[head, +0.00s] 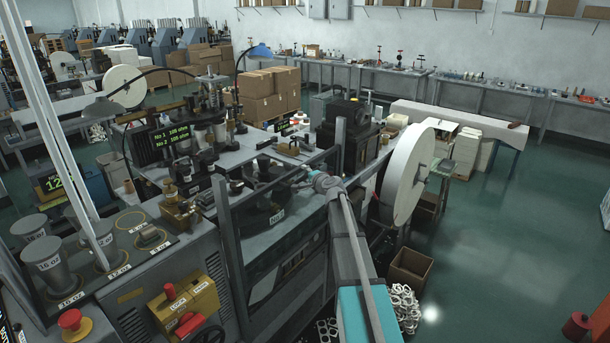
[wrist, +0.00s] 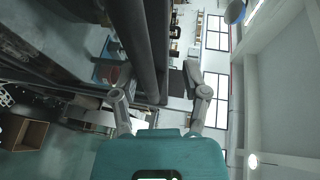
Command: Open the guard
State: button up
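The guard appears as a dark grey bar frame (head: 278,182) on the front of the forming machine, between two grey uprights. I cannot tell for sure whether it is shut. My gripper (head: 318,180) is at the frame's right end, by the right upright, partly hidden by my arm. In the wrist view my gripper (wrist: 160,82) has its fingers spread wide. Dark bars (wrist: 150,45) run down from the top of that view toward the gap between the fingers. I see no finger closed on a bar, and cannot tell whether they touch.
A large white paper roll (head: 409,175) stands right of my arm. A cardboard box (head: 410,272) and a pile of white rings (head: 404,307) are on the floor below it. Left are a yellow control box (head: 184,303) and a red button (head: 70,320).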

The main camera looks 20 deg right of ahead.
jog(key=shift+v, duration=2.1)
jog(key=shift+s+f, duration=0.1)
jog(key=shift+f, duration=0.05)
